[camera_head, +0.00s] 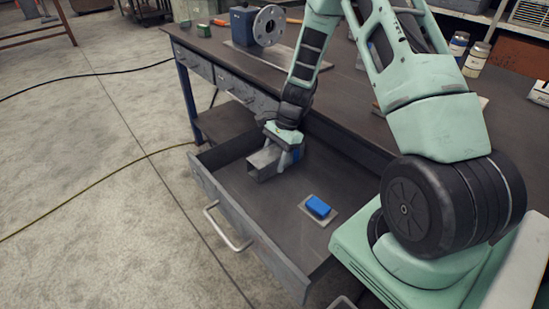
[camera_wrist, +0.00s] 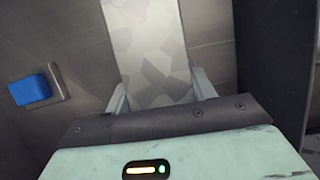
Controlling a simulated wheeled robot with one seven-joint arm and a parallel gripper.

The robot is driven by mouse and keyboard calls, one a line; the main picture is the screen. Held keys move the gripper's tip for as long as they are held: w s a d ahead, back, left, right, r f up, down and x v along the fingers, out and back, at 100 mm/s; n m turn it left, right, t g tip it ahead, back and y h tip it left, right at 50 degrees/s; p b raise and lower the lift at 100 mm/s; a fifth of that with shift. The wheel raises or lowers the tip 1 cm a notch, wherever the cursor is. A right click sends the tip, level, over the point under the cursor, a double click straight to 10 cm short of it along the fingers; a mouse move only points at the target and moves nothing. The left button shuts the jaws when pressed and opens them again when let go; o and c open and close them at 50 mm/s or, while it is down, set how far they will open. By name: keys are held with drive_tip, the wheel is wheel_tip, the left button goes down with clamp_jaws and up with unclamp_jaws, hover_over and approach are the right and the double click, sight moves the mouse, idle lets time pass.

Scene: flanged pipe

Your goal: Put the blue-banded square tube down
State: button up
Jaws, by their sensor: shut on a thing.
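The square tube (camera_head: 262,163) is grey metal with an open end facing the lower left in the head view. My gripper (camera_head: 284,155) is shut on the tube from above, inside the open drawer (camera_head: 240,228). In the wrist view the tube (camera_wrist: 148,45) runs up between the two fingers (camera_wrist: 160,95), and no blue band shows there. I cannot tell whether the tube touches the drawer floor.
A blue block (camera_head: 318,207) lies on a small grey plate in the drawer; it also shows in the wrist view (camera_wrist: 30,90). The workbench (camera_head: 345,115) stands behind, with a flanged pipe (camera_head: 268,26) on top. The drawer floor between tube and block is clear.

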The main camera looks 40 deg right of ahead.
drive_tip(key=shift+f, duration=0.15)
drive_tip(key=o, duration=1.4)
drive_tip(key=shift+c, duration=0.2)
drive_tip(key=v, duration=1.2)
drive_tip(key=shift+p, duration=0.35)
drive_tip(key=s+a+r+n+h, duration=0.1)
drive_tip(key=s+a+r+n, duration=0.25)
drive_tip(key=a, duration=0.35)
drive_tip(key=s+a+r+n+g, duration=0.1)
drive_tip(key=s+a+r+n, duration=0.1)
drive_tip(key=a+n, duration=0.45)
drive_tip(key=s+a+r+n+h, duration=0.1)
drive_tip(key=s+a+r+n, duration=0.15)
drive_tip(key=a, duration=0.65)
drive_tip(key=s+a+r+n, duration=0.1)
drive_tip(key=s+a+n, duration=0.1)
drive_tip(key=s+n, duration=0.2)
drive_tip(key=s+a+r+n+h, duration=0.1)
drive_tip(key=s+a+n, duration=0.2)
drive_tip(key=s, duration=0.4)
drive_tip(key=s+a+r+n+t, duration=0.1)
drive_tip(key=s+a+n, duration=0.1)
drive_tip(key=s+n, duration=0.4)
drive_tip(key=shift+s+r+h, duration=0.25)
drive_tip(key=shift+h, duration=0.15)
